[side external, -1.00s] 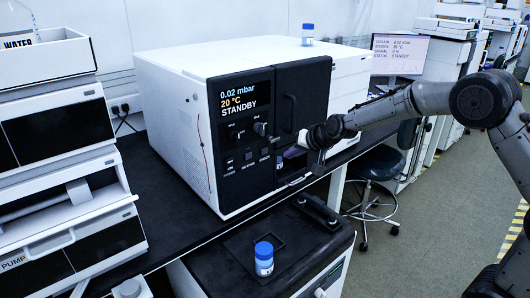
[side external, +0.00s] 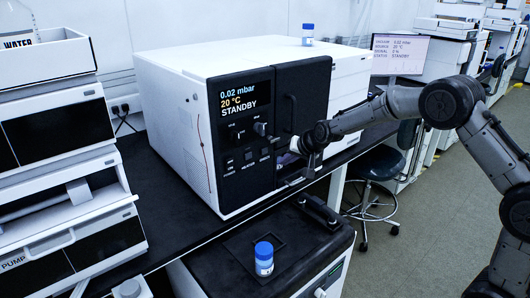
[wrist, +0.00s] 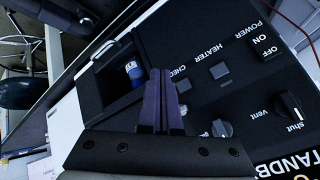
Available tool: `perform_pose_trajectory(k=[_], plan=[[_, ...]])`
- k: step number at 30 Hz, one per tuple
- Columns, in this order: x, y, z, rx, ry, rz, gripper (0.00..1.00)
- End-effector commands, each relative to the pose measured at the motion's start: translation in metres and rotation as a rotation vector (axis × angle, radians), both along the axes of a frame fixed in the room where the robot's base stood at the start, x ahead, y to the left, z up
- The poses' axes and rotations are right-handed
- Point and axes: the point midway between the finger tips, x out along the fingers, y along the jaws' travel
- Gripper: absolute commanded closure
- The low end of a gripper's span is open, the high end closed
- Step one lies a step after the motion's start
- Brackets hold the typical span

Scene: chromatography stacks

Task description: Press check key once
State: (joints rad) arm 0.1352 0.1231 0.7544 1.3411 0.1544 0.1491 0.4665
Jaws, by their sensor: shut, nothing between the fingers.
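The black front panel of the white instrument carries a row of small keys. In the wrist view the check key (wrist: 183,85) is a small grey square just right of my fingertips, beside the partly covered label "CHECK". My gripper (wrist: 160,72) is shut and empty, its dark purple fingers over the panel between the check key and a recess. I cannot tell how far the fingertips are from the panel. In the side view the check key (side external: 264,151) is small, left of my gripper. The display (side external: 245,100) reads 0.02 mbar, 20 °C, STANDBY.
The heater key (wrist: 219,70), power switch (wrist: 264,47) and vent knob (wrist: 289,105) are on the same panel. A blue-and-white vial (wrist: 134,72) is in the recess. A door handle (side external: 290,112) stands out above. A blue-capped jar (side external: 264,258) sits on the lower unit.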

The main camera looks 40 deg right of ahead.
Motion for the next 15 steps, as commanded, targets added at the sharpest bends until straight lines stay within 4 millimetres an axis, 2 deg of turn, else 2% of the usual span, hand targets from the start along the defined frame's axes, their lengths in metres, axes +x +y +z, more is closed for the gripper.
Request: perform_pose_trajectory(k=[9,15], plan=[[0.04,0.0,-0.001,0.001,0.001,0.0,1.0],[0.053,0.001,0.0,0.001,0.001,0.0,1.0]])
